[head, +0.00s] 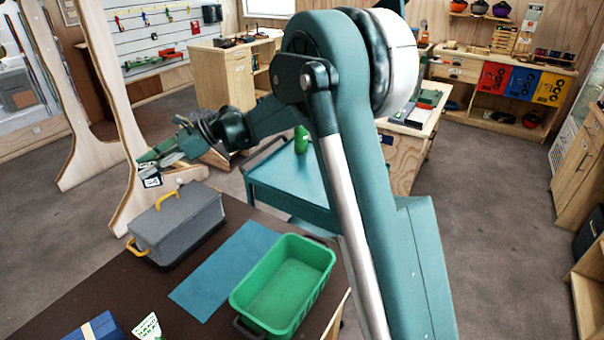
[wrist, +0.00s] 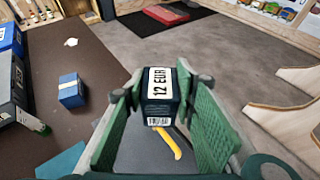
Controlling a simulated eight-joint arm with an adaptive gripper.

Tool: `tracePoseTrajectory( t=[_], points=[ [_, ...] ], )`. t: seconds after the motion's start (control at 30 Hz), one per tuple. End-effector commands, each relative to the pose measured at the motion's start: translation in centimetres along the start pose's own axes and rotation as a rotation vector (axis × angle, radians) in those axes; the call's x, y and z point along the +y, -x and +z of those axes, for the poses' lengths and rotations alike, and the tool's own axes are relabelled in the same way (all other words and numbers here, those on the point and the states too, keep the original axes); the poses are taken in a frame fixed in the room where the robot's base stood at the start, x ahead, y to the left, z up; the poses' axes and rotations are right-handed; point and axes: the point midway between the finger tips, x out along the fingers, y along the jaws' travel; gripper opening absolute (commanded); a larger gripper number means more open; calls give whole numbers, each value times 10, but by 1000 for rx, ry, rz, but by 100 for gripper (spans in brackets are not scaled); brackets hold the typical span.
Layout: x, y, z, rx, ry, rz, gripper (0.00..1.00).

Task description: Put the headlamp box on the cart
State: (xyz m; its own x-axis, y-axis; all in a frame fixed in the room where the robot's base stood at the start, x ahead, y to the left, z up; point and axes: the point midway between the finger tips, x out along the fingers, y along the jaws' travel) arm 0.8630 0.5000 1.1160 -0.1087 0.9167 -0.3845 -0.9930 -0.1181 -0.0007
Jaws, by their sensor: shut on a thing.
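My gripper (head: 152,168) is shut on a small dark box with a white "12 EUR" label, which I take for the headlamp box (wrist: 158,112). In the wrist view the box sits between the two green finger pads (wrist: 160,88). In the head view the box (head: 151,182) hangs above the grey toolbox, partly hidden by the fingers. The cart (head: 282,182) is a teal trolley behind the table, to the right of my gripper. My arm hides part of it.
The brown table (head: 95,290) holds a grey toolbox (head: 178,225) with yellow handles, a teal mat (head: 217,270), a green bin (head: 255,290) and a blue box (head: 95,328). A green bottle (head: 301,140) stands on the cart. Wooden uprights (head: 120,110) stand behind my gripper.

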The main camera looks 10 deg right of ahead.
Motion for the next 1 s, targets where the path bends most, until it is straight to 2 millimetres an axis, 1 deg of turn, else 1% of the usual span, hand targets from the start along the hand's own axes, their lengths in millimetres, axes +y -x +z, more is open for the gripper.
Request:
tracePoseTrajectory(
  t=[0.03,0.27,0.3,0.47,0.5,0.57,0.8,1.0],
  points=[
    [-8,17,-7,0,-9,-21,14],
    [-36,83,-34,0,-43,-103,14],
    [-41,95,-40,0,-50,-118,14],
    [-57,143,-59,0,-73,-175,14],
    [-60,155,-64,0,-80,-189,14],
    [-65,173,-72,0,-89,-211,14],
    [-81,246,-102,0,-124,-298,14],
    [-89,308,-128,0,-154,-369,14]
  ],
)
